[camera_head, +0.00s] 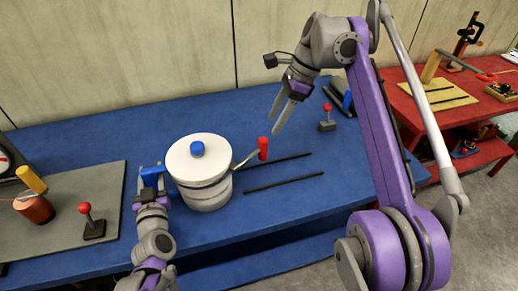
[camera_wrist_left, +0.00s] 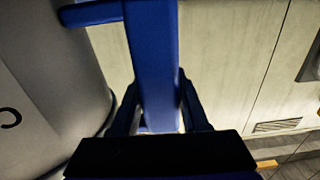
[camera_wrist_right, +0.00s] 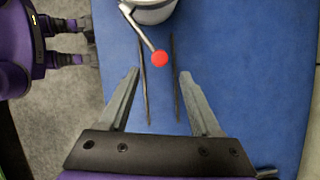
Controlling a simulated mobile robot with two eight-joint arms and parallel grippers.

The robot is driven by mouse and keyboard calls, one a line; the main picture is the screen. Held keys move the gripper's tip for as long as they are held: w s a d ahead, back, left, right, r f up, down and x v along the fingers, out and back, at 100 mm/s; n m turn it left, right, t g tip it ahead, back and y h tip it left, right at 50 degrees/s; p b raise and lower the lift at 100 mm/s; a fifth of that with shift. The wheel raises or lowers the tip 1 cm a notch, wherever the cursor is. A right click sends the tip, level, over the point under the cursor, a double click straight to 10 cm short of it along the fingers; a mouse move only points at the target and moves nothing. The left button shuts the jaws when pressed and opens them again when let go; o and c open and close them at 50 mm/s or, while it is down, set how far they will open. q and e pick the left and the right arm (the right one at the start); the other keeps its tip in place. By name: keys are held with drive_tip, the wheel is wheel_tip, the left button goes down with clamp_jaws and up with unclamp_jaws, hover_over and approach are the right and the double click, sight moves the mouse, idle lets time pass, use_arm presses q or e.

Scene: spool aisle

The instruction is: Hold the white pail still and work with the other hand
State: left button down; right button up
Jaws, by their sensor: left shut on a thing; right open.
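The white pail (camera_head: 208,192) stands upright on the blue bench, with a white lid and a blue knob (camera_head: 197,149). My left gripper (camera_head: 150,182) is shut on the blue handle (camera_wrist_left: 152,65) at the pail's left side. A bent crank with a red grip (camera_head: 263,148) sticks out to the pail's right; this red grip also shows in the right wrist view (camera_wrist_right: 159,59). My right gripper (camera_head: 279,117) is open and empty above the bench, beyond and right of the red grip, not touching it. The pail's inside is hidden by the lid.
Two thin black strips (camera_head: 284,182) lie on the blue bench (camera_head: 100,135) right of the pail. A grey mat (camera_head: 60,240) with a red-knobbed lever (camera_head: 93,225) is at left. Another red-knobbed lever (camera_head: 327,118) stands behind my right gripper. A red table (camera_head: 405,110) is at right.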

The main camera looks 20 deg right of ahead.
sight(259, 148)
drive_tip(key=x, duration=1.1)
drive_tip(key=shift+a+f, duration=0.1)
drive_tip(key=shift+f, duration=0.25)
clamp_jaws()
idle(0.9)
